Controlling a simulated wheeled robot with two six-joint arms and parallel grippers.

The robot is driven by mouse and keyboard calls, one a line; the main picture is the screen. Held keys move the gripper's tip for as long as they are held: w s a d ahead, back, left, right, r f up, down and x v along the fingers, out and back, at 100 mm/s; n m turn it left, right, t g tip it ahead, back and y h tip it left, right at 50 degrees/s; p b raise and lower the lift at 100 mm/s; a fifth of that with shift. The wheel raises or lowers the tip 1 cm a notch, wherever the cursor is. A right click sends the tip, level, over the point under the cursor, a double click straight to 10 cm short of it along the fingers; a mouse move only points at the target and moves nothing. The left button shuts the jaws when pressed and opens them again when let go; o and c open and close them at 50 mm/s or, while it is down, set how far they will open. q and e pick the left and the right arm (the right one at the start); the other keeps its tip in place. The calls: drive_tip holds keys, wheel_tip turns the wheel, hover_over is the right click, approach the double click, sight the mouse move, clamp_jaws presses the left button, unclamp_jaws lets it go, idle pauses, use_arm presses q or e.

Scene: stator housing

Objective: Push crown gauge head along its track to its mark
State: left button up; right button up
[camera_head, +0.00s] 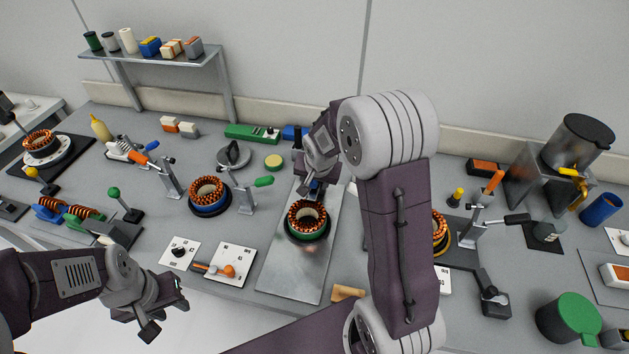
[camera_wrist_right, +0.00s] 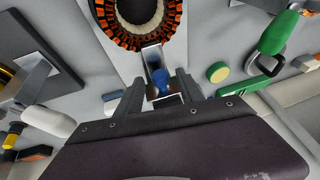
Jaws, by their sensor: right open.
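A copper-wound stator (camera_head: 307,219) with a green base sits on a bare metal plate (camera_head: 290,275). It also shows at the top of the right wrist view (camera_wrist_right: 112,32). Behind it is a small blue piece (camera_wrist_right: 161,80), which I take to be the gauge head, on a narrow metal strip (camera_wrist_right: 153,57), seemingly its track. My right gripper (camera_wrist_right: 160,88) is open, one finger on each side of the blue piece; contact is unclear. In the head view this gripper (camera_head: 314,187) is just behind the stator. The mark is not distinguishable. My left gripper (camera_head: 165,305) hangs at the front left, apart from these things.
A lever clamp with a green handle (camera_head: 264,182) stands left of the plate, beside a blue-based stator (camera_head: 208,196). A yellow-green round pad (camera_head: 274,162) lies behind. Switch panels (camera_head: 231,262) lie front left. My right arm hides part of the bench right of the plate.

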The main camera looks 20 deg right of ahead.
drive_tip(key=shift+s, duration=0.1)
drive_tip(key=shift+w+a, duration=0.1)
drive_tip(key=shift+w, duration=0.1)
drive_tip(key=c, duration=0.6)
clamp_jaws()
idle(0.6)
